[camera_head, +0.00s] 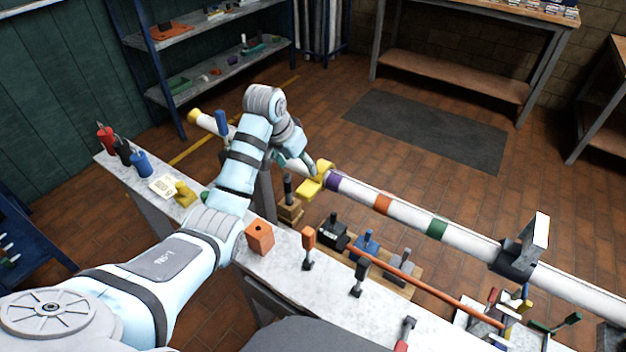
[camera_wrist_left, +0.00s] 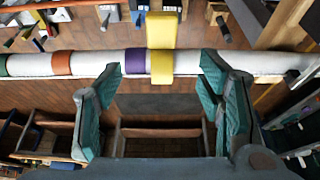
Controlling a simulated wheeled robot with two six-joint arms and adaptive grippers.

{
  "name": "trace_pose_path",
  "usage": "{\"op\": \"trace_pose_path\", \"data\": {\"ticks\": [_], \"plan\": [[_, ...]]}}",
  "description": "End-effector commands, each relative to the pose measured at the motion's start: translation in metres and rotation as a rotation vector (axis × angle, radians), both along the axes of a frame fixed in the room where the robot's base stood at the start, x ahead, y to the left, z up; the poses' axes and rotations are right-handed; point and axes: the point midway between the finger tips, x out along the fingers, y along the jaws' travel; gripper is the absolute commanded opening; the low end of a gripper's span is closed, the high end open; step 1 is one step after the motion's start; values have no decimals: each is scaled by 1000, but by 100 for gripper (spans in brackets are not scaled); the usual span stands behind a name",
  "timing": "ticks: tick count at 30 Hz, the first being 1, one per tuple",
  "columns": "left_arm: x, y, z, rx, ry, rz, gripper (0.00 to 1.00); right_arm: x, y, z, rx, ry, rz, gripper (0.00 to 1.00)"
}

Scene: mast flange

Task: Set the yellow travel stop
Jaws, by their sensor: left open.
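The yellow travel stop (camera_head: 322,175) sits around the white mast tube (camera_head: 465,240), right beside a purple band (camera_head: 333,182). In the left wrist view the stop (camera_wrist_left: 160,62) shows a collar with a flat tab and lies against the purple band (camera_wrist_left: 134,62). My left gripper (camera_head: 298,166) is at the mast just left of the stop in the head view. In the left wrist view the gripper (camera_wrist_left: 162,82) is open, with one teal finger on each side of the stop and clear gaps to it. My right gripper is not in view.
Orange (camera_head: 383,204) and green (camera_head: 437,228) bands mark the tube, and a dark clamp (camera_head: 516,260) holds a plate farther right. The narrow bench (camera_head: 290,262) below carries an orange block (camera_head: 260,237) and several upright handles. A red-orange rod (camera_head: 425,285) crosses above it.

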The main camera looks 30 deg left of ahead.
Motion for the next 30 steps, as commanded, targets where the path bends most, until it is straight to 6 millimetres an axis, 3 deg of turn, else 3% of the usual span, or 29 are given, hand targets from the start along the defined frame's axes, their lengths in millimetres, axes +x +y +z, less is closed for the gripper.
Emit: {"op": "trace_pose_path", "data": {"ticks": [6, 13, 18, 26, 30], "plan": [[17, 1, -58, 0, 5, 8, 62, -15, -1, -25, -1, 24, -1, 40], [39, -3, -111, 0, 3, 7, 62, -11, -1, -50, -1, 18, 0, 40], [47, -5, -125, 0, 1, 4, 62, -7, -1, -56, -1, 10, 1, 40], [48, -6, -125, 2, 1, 4, 62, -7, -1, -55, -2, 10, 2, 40], [48, -5, -125, 1, 1, 4, 41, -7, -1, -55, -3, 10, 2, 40]]}}
